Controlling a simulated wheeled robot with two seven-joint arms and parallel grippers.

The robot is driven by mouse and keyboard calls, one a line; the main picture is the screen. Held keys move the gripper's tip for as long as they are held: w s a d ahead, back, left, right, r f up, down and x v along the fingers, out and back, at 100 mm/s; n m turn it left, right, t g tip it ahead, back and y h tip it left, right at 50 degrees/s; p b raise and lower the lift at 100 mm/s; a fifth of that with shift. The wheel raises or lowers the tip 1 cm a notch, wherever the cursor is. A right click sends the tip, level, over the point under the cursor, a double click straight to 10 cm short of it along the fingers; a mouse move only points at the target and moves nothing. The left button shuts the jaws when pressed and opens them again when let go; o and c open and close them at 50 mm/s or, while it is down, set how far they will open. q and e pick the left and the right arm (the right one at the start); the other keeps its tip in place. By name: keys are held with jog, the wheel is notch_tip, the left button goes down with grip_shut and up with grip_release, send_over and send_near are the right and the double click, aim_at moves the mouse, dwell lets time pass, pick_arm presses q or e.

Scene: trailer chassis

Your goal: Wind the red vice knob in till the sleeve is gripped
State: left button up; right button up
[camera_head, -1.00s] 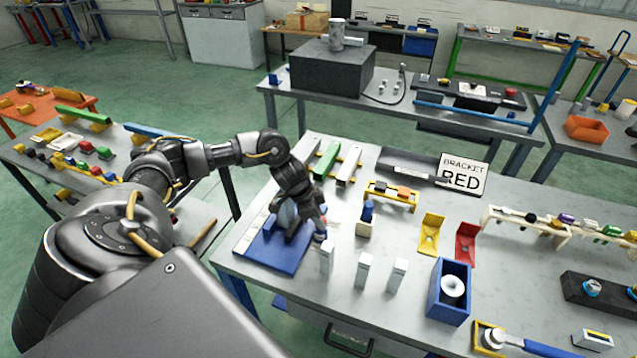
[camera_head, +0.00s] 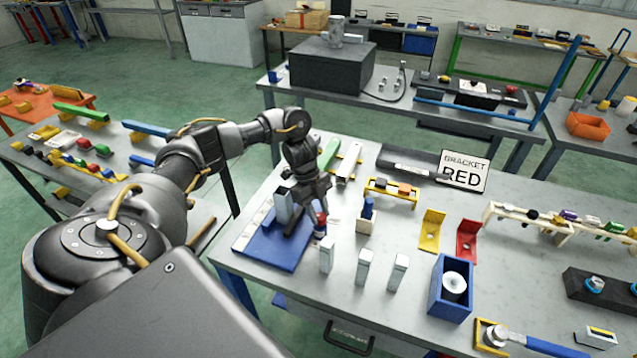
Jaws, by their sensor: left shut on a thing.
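The vice stands on a blue base plate (camera_head: 272,250) at the left end of the near table. A blue-grey upright part of the vice (camera_head: 284,208) shows behind my gripper. The red vice knob (camera_head: 322,217) shows as a small patch of red at the fingertips, at the vice's right side. My left gripper (camera_head: 309,224) comes down from above and is shut on the knob; its fingers cover most of it. The sleeve and the gap between the vice jaws are hidden or too small to tell. My right gripper is not in view.
Several pale upright blocks (camera_head: 363,268) stand just right of the vice. A small holder with a blue piece (camera_head: 367,216), yellow (camera_head: 431,233) and red (camera_head: 467,241) brackets and a blue box (camera_head: 438,296) stand further right.

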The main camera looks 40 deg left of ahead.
pick_arm(q)
jog(key=m, duration=0.2)
jog(key=m+g+p, duration=0.1)
jog(key=m, duration=0.1)
jog(key=shift+w+r+y, duration=0.15)
jog(key=shift+w+y, duration=0.05)
jog(key=shift+y, duration=0.1)
jog(key=m+g, duration=0.1)
jog(key=m, duration=0.1)
jog(key=shift+d+m+y, duration=0.1)
jog(key=shift+m+y, duration=0.2)
jog(key=m+g+y, duration=0.1)
jog(key=m, duration=0.3)
jog(key=shift+w+d+m, duration=0.1)
jog(key=shift+m, duration=0.2)
jog(key=shift+d+f+m+g+y+b, duration=0.1)
jog(key=shift+m+g+y+b, duration=0.3)
jog(key=shift+m, duration=0.65)
jog(key=shift+f+m+g+y+b, duration=0.15)
jog(key=shift+m+y, duration=0.35)
jog(key=shift+m, duration=0.55)
jog(key=o, duration=1)
jog(key=shift+r, duration=0.1)
